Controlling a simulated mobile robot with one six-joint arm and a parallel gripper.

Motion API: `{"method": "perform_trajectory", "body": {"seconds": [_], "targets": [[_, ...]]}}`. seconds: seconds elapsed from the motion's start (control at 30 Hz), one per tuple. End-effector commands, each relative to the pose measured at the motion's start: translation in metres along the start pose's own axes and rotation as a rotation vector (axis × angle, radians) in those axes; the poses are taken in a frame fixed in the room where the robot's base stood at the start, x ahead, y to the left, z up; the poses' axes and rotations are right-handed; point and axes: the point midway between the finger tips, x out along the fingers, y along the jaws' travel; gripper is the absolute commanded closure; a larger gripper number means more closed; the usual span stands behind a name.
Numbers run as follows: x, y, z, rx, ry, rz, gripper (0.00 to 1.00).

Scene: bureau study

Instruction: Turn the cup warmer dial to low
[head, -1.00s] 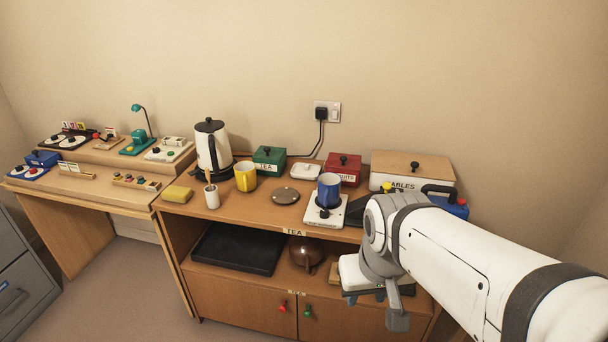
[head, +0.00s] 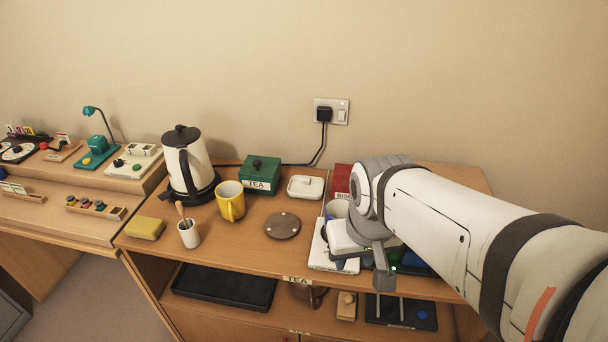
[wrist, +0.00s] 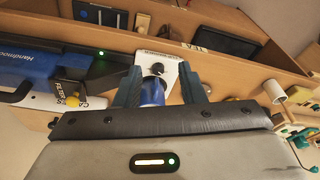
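The cup warmer (head: 322,255) is a white plate at the front of the sideboard top, partly hidden by my arm in the head view. In the wrist view the warmer (wrist: 170,76) shows its black dial (wrist: 157,69) on top; its setting is too small to read. A blue mug (wrist: 152,93) stands on the warmer, with only a bit showing between my fingers. My gripper (wrist: 161,82) is open and empty, its two dark fingers apart, with the dial just beyond the fingertips. Whether a finger touches anything cannot be told.
A blue item with a black handle (wrist: 35,75) lies close beside the fingers.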

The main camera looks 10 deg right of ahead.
Motion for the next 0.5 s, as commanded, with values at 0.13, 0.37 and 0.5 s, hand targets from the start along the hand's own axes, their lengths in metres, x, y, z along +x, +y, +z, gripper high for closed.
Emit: {"method": "perform_trajectory", "body": {"seconds": [0.13,0.37,0.5], "targets": [[0.000,0.000,0.000,0.000,0.000,0.000,0.64],[0.001,0.000,-0.002,-0.025,-0.003,0.000,0.53],[0.004,0.004,-0.011,-0.180,-0.019,0.000,0.50]]}}
